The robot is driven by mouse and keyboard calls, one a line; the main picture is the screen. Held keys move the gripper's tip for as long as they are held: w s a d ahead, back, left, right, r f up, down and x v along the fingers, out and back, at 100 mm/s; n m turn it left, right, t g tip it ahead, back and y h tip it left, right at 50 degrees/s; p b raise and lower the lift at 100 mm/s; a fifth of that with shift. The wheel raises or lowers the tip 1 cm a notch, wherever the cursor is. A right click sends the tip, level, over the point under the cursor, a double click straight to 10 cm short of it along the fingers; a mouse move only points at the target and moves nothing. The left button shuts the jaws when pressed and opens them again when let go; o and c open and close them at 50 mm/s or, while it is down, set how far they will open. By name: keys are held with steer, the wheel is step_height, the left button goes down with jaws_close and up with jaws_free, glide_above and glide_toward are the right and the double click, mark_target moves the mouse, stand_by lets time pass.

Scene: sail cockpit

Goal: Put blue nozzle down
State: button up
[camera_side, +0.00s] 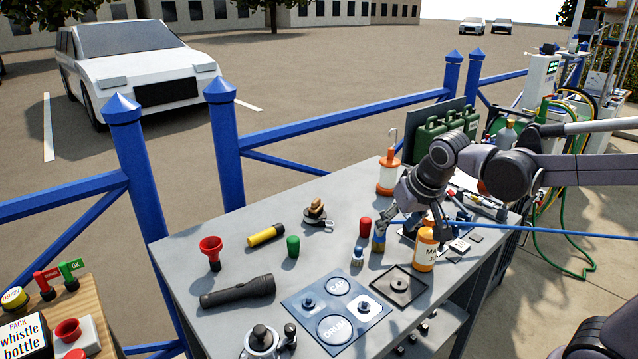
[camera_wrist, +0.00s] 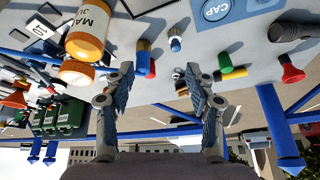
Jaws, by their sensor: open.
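My gripper (camera_side: 412,214) is open above the grey table, just behind the orange-capped bottle. In the wrist view, its fingers (camera_wrist: 160,80) stand wide apart with nothing between them. A small blue piece with a pale part, which looks like the blue nozzle (camera_side: 357,256), stands on the table left of the bottle. It also shows in the wrist view (camera_wrist: 175,42), clear of both fingers. A blue and yellow piece (camera_side: 379,241) stands close behind it; in the wrist view it is near the left finger. I cannot tell whether they touch.
The orange-capped bottle (camera_side: 425,250) stands close to my gripper. A blue mat (camera_side: 313,292) marked CAP and DRUM and a dark square frame (camera_side: 398,284) lie at the front. A red cap (camera_side: 365,227), green cap (camera_side: 293,246), red funnel (camera_side: 211,250) and flashlight (camera_side: 238,291) are to the left.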

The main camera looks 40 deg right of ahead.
steer(key=s+a+f+n+t+y, duration=0.1)
steer(key=s+a+n, duration=0.3)
steer(key=s, duration=0.4)
steer(key=shift+a+f+n+t+y, duration=0.35)
steer(key=shift+a+n+t+y, duration=0.05)
steer(key=shift+t, duration=0.1)
